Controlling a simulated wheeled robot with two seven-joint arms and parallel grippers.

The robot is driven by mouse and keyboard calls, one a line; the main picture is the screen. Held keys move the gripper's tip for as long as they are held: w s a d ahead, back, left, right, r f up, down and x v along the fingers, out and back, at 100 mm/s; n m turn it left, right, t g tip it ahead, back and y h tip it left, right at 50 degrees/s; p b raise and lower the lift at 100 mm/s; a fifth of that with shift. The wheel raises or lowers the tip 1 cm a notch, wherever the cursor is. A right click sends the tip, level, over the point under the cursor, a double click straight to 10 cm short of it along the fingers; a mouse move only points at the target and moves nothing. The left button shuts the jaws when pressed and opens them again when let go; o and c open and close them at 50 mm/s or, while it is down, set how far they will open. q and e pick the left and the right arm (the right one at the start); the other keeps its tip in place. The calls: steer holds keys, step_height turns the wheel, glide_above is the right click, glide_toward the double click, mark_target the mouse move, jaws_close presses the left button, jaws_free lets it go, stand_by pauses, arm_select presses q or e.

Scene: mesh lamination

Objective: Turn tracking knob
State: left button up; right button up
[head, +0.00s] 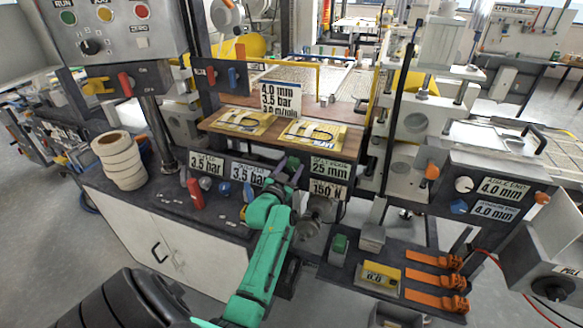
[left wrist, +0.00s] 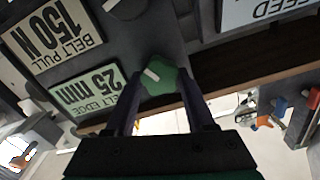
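The green knob (left wrist: 161,76) with a white pointer line sits on the dark panel beside the belt edge 25 mm label, in the left wrist view. I take it as the tracking knob. In the head view its green top (head: 293,163) shows partly behind my gripper. My left gripper (head: 284,180) reaches up to the panel. In the left wrist view its two dark fingers (left wrist: 160,84) stand one on each side of the knob, close against its edges, and look shut on it. The pointer line is tilted. My right gripper is in neither view.
The belt edge label (left wrist: 88,92) and belt pull label (left wrist: 67,37) are beside the knob. A red knob (head: 195,195) and a blue knob (head: 224,188) stand left of my gripper. Orange clamps (head: 435,281) and a yellow gauge box (head: 381,276) lie lower right.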

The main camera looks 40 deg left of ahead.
arm_select(q)
jaws_close()
steer(key=shift+n, duration=0.4)
steer(key=shift+n+p, duration=0.55)
steer(key=shift+n, duration=0.35)
steer(key=n+p, duration=0.1)
steer(key=n, duration=0.2)
steer(key=n+p, duration=0.1)
steer(key=n, duration=0.2)
steer(key=shift+n, duration=0.4)
steer(key=shift+f+n, duration=0.1)
steer(key=shift+n, duration=1.1)
